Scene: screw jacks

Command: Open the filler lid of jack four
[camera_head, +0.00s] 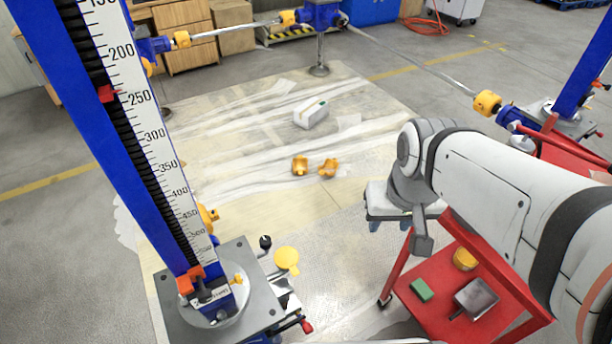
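The nearest screw jack stands at left, with a blue column and a white scale (150,130) above a grey base plate (255,310). No number that marks it as jack four is readable. A round yellow disc (287,256), possibly the filler lid, sits at the right side of this base beside a black knob; I cannot tell whether it is open. My arm reaches in from the right and bends down. The grey piece at its end, seemingly my gripper (422,243), hangs above the red cart, right of the disc and apart from it. Its fingers cannot be made out.
The red cart (440,310) holds a green block (422,290), a grey scoop-like tool (475,298) and a yellow round part (464,259). Two yellow parts (300,166) and a white box (311,113) lie on the floor sheet. Another jack (590,60) stands at right.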

